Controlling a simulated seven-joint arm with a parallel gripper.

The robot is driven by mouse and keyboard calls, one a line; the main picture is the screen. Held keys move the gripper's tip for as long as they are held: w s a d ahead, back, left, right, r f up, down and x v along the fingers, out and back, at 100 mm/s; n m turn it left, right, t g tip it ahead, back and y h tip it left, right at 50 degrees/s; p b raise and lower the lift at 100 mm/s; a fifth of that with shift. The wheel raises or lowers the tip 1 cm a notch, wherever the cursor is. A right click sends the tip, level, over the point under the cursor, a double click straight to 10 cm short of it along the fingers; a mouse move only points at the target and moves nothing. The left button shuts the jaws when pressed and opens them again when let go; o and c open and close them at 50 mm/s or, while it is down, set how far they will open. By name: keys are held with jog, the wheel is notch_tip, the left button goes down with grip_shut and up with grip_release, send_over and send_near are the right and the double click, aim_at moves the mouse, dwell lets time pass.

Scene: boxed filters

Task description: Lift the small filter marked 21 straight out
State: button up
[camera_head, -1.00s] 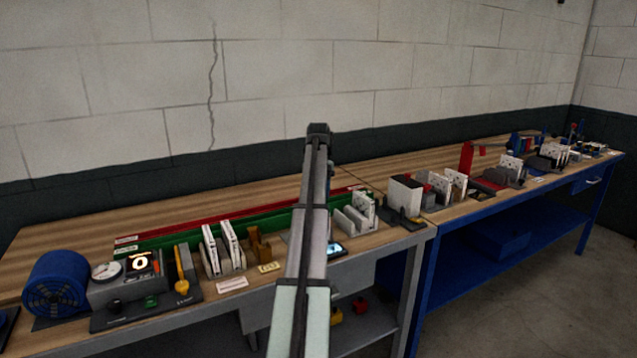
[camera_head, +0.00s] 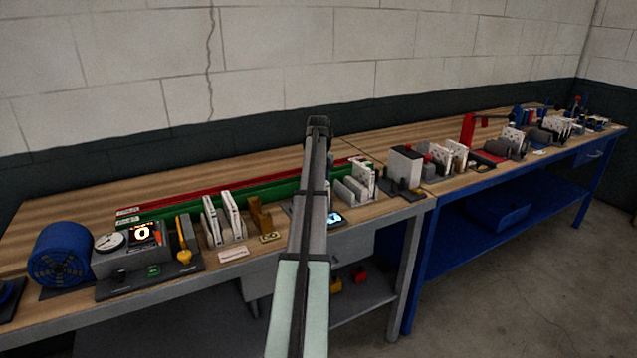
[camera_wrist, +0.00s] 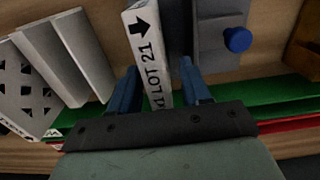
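A white filter marked "LOT 21" with a black arrow (camera_wrist: 146,45) stands in the middle of the wrist view. My gripper (camera_wrist: 160,82) has two blue fingers, one on each side of this filter. The fingers are apart, with a visible gap on the right; whether the left finger touches the filter I cannot tell. In the head view my own arm hides both the filter and the gripper. The filter's lower part and its seat are not clearly visible.
In the wrist view, a grey slotted rack (camera_wrist: 78,52) and a perforated white panel (camera_wrist: 22,90) stand left. A grey block with a blue knob (camera_wrist: 237,39) stands close on the right. Green (camera_wrist: 285,95) and red strips run behind. Two white filters (camera_head: 222,219) stand farther left in the head view.

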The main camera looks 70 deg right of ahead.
grip_shut()
jog(key=shift+w+a+r, duration=0.1)
jog(key=shift+w+a, duration=0.35)
dwell(1.6)
jog(key=shift+o, duration=0.7)
grip_release()
notch_tip(320, 180, up, 14)
